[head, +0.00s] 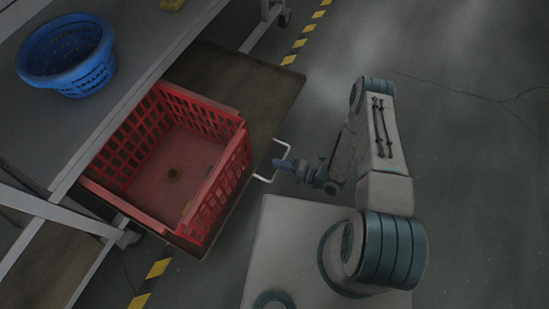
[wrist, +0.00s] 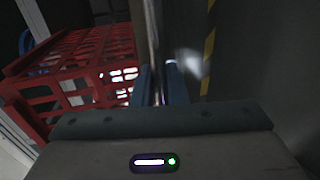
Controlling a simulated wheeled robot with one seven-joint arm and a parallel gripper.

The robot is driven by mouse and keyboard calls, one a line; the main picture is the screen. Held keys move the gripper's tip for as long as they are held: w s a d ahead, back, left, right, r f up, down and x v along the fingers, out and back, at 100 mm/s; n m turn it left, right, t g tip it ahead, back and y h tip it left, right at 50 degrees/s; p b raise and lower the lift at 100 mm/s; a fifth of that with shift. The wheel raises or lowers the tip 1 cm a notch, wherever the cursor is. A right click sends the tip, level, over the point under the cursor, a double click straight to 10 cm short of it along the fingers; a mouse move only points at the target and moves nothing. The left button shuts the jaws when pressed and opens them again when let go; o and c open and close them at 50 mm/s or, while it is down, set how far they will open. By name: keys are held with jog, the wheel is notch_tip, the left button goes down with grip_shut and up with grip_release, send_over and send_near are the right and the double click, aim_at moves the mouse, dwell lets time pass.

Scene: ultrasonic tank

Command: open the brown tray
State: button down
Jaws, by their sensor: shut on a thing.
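The brown tray (head: 255,92) is a flat board that sticks out from under the grey bench in the head view. A white bar handle (head: 287,149) is on its right edge. My gripper (head: 280,163) is at this handle and shut on it, with the arm reaching in from the right. In the wrist view my gripper's two blue fingers (wrist: 160,80) stand on either side of the bar. The exact contact is dark and hard to make out.
A red crate (head: 222,192) stands on the tray and also shows in the wrist view (wrist: 75,72). A blue basket (head: 68,60) and a small yellow thing (head: 172,4) are on the bench (head: 60,128). Yellow-black floor tape (head: 306,36) runs past the tray. Floor at the right is clear.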

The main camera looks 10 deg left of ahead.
jog(key=shift+f+v, duration=0.25)
jog(key=shift+v, duration=1.05)
jog(key=shift+s, duration=0.1)
jog(key=c, duration=1.6)
grip_release()
jog(key=shift+o, duration=0.2)
